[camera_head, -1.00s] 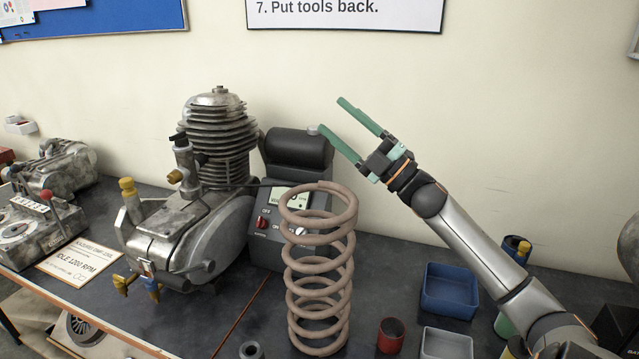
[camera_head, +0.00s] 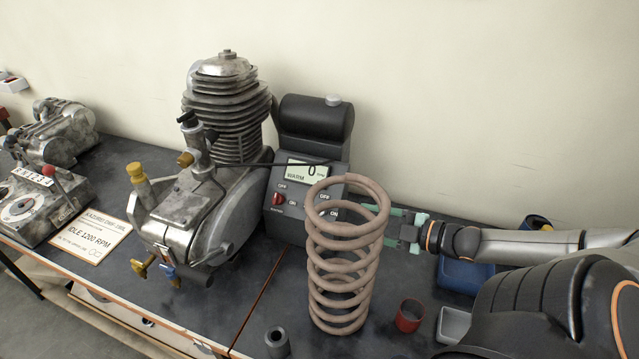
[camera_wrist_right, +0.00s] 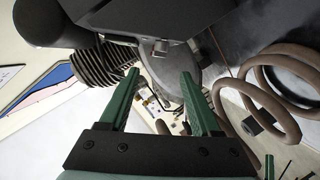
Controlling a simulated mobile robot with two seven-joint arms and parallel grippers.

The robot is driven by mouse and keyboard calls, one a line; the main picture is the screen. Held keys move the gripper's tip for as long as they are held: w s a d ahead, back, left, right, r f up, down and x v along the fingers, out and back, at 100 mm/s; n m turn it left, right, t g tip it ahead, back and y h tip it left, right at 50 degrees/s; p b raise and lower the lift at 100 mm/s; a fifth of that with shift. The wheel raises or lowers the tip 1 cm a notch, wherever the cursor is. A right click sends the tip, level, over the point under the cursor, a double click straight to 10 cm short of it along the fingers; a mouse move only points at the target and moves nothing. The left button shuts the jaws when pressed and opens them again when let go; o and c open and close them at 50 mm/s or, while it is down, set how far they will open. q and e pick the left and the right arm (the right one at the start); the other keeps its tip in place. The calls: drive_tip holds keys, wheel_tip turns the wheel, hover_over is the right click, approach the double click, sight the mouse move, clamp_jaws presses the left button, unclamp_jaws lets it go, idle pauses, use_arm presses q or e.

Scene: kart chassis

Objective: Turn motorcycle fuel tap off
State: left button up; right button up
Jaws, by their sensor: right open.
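The motorcycle engine (camera_head: 180,222) stands on the dark bench at left of centre. Low on its front are a brass tap-like lever (camera_head: 145,266) and a blue-handled one (camera_head: 169,272); I cannot tell which is the fuel tap. A yellow-capped fitting (camera_head: 137,173) and a brass fitting (camera_head: 186,159) sit higher. My right gripper (camera_head: 400,229) is right of the engine, apart from it, partly hidden behind the coil spring. In the right wrist view its green fingers (camera_wrist_right: 161,76) are spread and empty, with the engine beyond. My left gripper is not in view.
A coil spring (camera_head: 343,255) stands upright between my right arm and the engine. A grey control box (camera_head: 293,200) with a display reading 0 stands behind it. A blue bin (camera_head: 463,275), a red cup (camera_head: 409,315) and a grey socket (camera_head: 277,341) are nearby.

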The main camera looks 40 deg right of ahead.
drive_tip(key=b+x, duration=0.6)
drive_tip(key=x, duration=0.3)
drive_tip(key=shift+w+a+f, duration=0.1)
drive_tip(key=shift+w+f, duration=0.15)
drive_tip(key=shift+b+x, duration=1.1)
drive_tip(key=shift+x, duration=0.25)
drive_tip(key=shift+r, duration=0.1)
drive_tip(key=shift+c, duration=0.3)
clamp_jaws()
drive_tip(key=shift+a, duration=0.1)
